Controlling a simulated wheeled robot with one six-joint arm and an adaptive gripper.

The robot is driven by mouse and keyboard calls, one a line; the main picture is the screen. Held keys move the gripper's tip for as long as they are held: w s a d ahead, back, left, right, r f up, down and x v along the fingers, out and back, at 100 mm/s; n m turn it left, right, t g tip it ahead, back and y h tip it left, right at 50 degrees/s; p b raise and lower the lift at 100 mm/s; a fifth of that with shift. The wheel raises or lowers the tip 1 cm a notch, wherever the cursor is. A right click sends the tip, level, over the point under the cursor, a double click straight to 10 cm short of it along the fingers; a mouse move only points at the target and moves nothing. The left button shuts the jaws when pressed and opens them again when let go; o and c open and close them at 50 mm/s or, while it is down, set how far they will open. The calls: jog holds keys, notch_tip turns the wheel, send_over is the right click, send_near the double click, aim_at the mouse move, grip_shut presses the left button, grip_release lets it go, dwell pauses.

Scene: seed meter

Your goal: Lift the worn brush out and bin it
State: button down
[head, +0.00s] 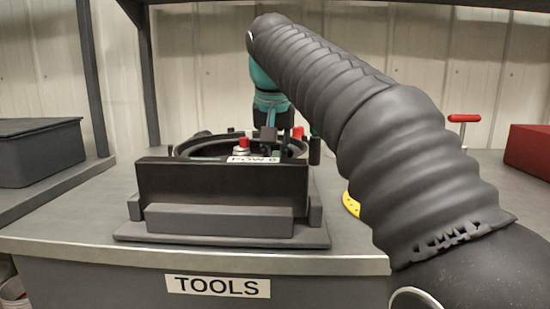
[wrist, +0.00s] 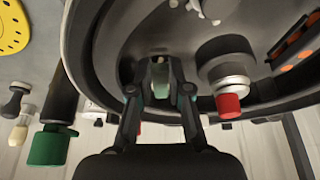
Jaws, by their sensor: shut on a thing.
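The round dark seed meter housing (head: 190,150) sits in a black stand labelled ROW 8 on the grey bench. My gripper (wrist: 161,80) is inside the housing's rim in the wrist view, its fingers shut on a small pale grey-green piece (wrist: 161,89), which looks like the worn brush. The fingers hide most of it, and I cannot tell whether it is clear of its seat. In the head view my teal and black gripper (head: 270,135) is over the housing, its tips partly hidden. A pale bucket (head: 14,292), possibly the bin, stands at the lower left.
A red-capped knob (wrist: 229,105) is close right of my fingers, and a green knob (wrist: 48,147) is at the left. A yellow perforated disc (head: 351,204) lies right of the stand. A dark lidded box (head: 38,155) is at left; a red box (head: 530,148) is at right.

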notch_tip(320, 180, up, 8)
jog(key=p, duration=0.3)
jog(key=shift+w+f, duration=0.1)
jog(key=shift+f, duration=0.1)
jog(key=shift+r, duration=0.95)
